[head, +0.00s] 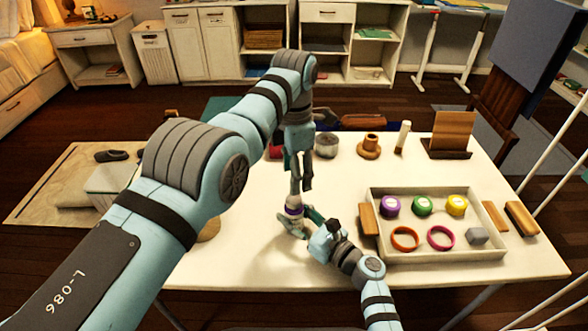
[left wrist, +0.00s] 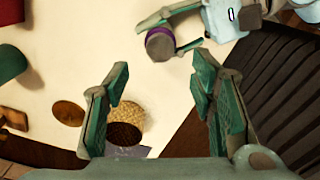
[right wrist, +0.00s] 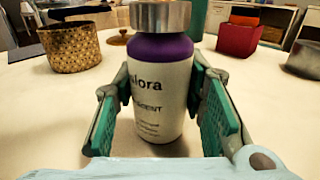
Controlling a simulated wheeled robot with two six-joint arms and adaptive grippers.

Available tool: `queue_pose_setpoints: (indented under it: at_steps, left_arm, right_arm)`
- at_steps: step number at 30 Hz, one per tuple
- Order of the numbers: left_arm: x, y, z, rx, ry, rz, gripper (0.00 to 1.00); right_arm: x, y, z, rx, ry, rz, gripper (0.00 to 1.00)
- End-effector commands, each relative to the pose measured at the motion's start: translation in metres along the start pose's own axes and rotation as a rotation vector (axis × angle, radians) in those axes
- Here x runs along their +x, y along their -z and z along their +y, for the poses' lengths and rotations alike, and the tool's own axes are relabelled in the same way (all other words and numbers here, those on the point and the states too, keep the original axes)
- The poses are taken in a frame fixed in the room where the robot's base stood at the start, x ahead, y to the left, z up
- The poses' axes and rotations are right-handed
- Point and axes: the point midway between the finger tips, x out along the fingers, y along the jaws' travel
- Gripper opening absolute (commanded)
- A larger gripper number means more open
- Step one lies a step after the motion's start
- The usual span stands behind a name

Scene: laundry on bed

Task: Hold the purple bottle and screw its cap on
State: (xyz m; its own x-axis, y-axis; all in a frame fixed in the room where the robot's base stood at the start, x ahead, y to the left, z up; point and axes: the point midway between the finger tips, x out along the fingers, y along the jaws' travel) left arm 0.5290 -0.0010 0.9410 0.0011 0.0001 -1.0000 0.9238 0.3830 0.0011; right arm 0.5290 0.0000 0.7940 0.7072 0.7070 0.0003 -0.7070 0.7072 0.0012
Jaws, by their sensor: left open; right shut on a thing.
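The purple bottle (right wrist: 160,95) stands upright in the right wrist view, with a white label and purple shoulder. A silver cap (right wrist: 160,14) sits on its top; I cannot tell how tight it is. My right gripper (right wrist: 160,115) is shut on the bottle's body from both sides. In the head view the bottle (head: 294,209) stands near the table's front. My left gripper (head: 299,183) is open just above it, pointing down. In the left wrist view the capped bottle (left wrist: 160,43) lies beyond the open, empty fingers (left wrist: 160,72).
A tray (head: 440,255) with coloured lids, rings and a grey block stands on the right of the white table (head: 335,185). Wooden blocks lie beside it. A woven pot (right wrist: 75,47), a red box (right wrist: 240,37) and a grey tin (head: 327,145) stand farther back.

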Motion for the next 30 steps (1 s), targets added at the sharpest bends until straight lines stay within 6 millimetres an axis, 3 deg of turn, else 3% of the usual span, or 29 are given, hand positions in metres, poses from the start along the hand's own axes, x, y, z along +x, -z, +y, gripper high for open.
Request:
queue_pose_setpoints:
  at_steps: [12, 24, 30]
  left_arm:
    - [0.064, 0.000, 0.000, 0.000, 0.004, 0.000, 0.51]
    - [0.073, 0.000, 0.000, 0.000, 0.002, 0.000, 0.51]
    - [0.073, 0.000, 0.000, 0.000, 0.002, 0.001, 0.20]
  right_arm:
    - [0.000, 0.000, 0.000, 0.000, 0.000, 0.000, 0.00]
    - [0.000, 0.000, 0.000, 0.000, 0.000, 0.000, 0.00]
    - [0.000, 0.000, 0.000, 0.000, 0.000, 0.000, 0.00]
